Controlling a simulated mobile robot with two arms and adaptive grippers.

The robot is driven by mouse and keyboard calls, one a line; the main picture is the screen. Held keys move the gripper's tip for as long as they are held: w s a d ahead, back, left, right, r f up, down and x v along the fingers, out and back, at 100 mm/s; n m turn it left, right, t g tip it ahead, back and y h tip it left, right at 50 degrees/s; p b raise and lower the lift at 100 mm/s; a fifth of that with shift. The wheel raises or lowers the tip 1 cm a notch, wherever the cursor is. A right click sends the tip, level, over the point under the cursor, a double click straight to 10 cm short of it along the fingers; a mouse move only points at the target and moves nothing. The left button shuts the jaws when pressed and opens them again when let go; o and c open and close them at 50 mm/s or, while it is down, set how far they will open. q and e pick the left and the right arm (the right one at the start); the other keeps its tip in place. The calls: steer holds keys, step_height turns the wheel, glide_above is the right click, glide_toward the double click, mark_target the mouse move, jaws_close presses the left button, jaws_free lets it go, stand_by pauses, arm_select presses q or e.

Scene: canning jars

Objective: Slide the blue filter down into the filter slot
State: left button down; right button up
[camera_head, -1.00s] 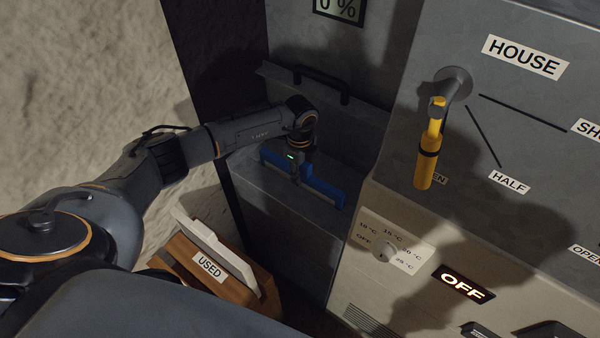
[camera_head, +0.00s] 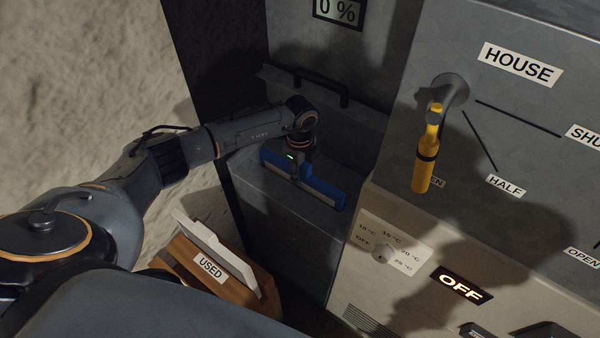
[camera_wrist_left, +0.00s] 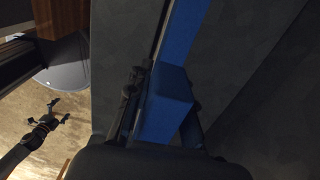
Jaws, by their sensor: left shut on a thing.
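The blue filter (camera_head: 322,190) is a long blue bar with a pale lower edge, at the top of the grey housing (camera_head: 290,212) in the head view. My left gripper (camera_head: 296,176) is shut on the filter's middle from above. In the left wrist view the blue filter (camera_wrist_left: 166,100) runs up between the fingers of the left gripper (camera_wrist_left: 160,108). The filter slot itself is hidden; I cannot tell whether the filter's lower edge is in it.
A lid with a black handle (camera_head: 322,86) stands open behind the filter. A wooden box marked USED (camera_head: 212,268) with a white-framed panel (camera_head: 215,245) stands at lower left. A yellow lever (camera_head: 426,160) and a control panel (camera_head: 395,245) are on the right.

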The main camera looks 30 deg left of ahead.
arm_select(q)
steer(key=shift+f+b, duration=0.4)
steer(key=shift+f, duration=0.2)
steer(key=shift+r, duration=0.1)
stand_by(0.9)
steer(key=shift+r+p, duration=0.6)
steer(key=shift+p, duration=0.1)
steer(key=shift+f, duration=0.15)
stand_by(0.5)
steer(key=shift+f+b, duration=0.35)
steer(key=shift+f, duration=0.2)
